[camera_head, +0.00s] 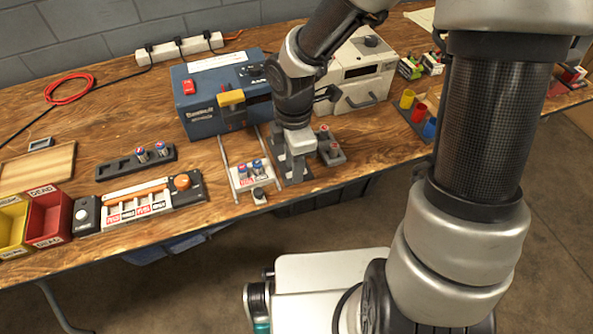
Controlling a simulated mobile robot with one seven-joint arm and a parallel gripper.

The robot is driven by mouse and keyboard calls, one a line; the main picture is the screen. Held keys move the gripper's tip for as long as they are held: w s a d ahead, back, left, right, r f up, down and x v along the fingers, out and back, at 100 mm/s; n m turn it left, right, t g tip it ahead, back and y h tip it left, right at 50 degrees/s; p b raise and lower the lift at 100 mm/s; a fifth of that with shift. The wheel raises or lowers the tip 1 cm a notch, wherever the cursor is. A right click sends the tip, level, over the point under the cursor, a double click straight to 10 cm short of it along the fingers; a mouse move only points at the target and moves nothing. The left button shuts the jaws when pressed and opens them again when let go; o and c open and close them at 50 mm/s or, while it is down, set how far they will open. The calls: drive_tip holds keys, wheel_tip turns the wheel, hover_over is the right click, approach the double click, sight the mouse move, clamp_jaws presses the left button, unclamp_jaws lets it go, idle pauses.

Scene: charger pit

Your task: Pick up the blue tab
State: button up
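My gripper (290,164) points down over the middle of the bench, just right of a pale sliding tray (240,184). Whether its fingers are apart, and whether anything is between them, is too small to tell. No separate blue tab can be made out with certainty. Small blue-and-red cells (256,165) stand on the pale tray, left of my gripper. A blue cup (430,129) stands on a dark rack to the right, well apart from my gripper. The area directly behind and beneath my gripper is partly hidden.
A blue charger box (215,96) and a cream box (359,78) stand behind my gripper. A dark cell holder (120,167), a gauge with an orange knob (150,200) and a red bin (48,216) lie left.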

clamp_jaws()
